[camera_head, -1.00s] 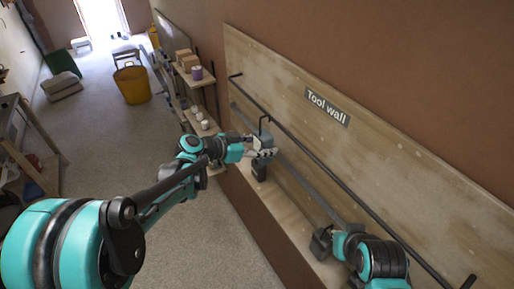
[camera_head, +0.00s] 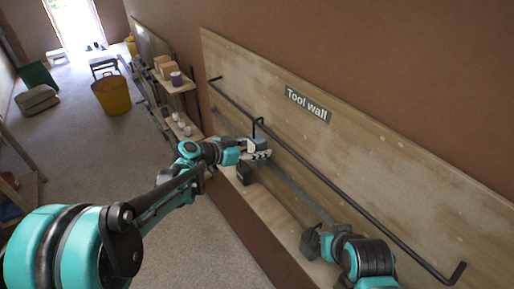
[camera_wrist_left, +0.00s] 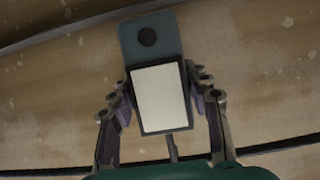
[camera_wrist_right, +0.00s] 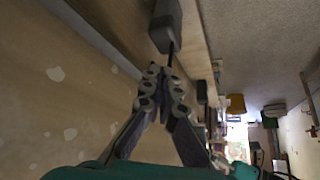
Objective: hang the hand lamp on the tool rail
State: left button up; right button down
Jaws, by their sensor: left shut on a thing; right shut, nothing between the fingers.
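My left gripper (camera_head: 258,155) is shut on the hand lamp (camera_head: 257,144), holding it upright in front of the tool wall. In the left wrist view the lamp (camera_wrist_left: 160,98) shows a pale panel between the fingers, with a blue-grey part above it. The lamp's dark hook (camera_head: 258,122) overlaps the black tool rail (camera_head: 330,175) in the head view; I cannot tell whether it is over the rail or just in front. My right gripper (camera_head: 312,241) is shut and empty near the lower right of the wall; its closed fingers show in the right wrist view (camera_wrist_right: 160,85).
A dark object (camera_head: 243,173) stands on the wooden ledge (camera_head: 268,208) below the lamp. A grey strip (camera_head: 300,190) runs along the wall under the rail. Shelves with boxes (camera_head: 165,70) and a yellow bucket (camera_head: 111,95) are farther back. The floor at left is mostly clear.

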pick_arm(q)
jog(key=o, duration=1.4)
jog(key=shift+o, duration=0.2)
jog(key=shift+a, duration=0.1)
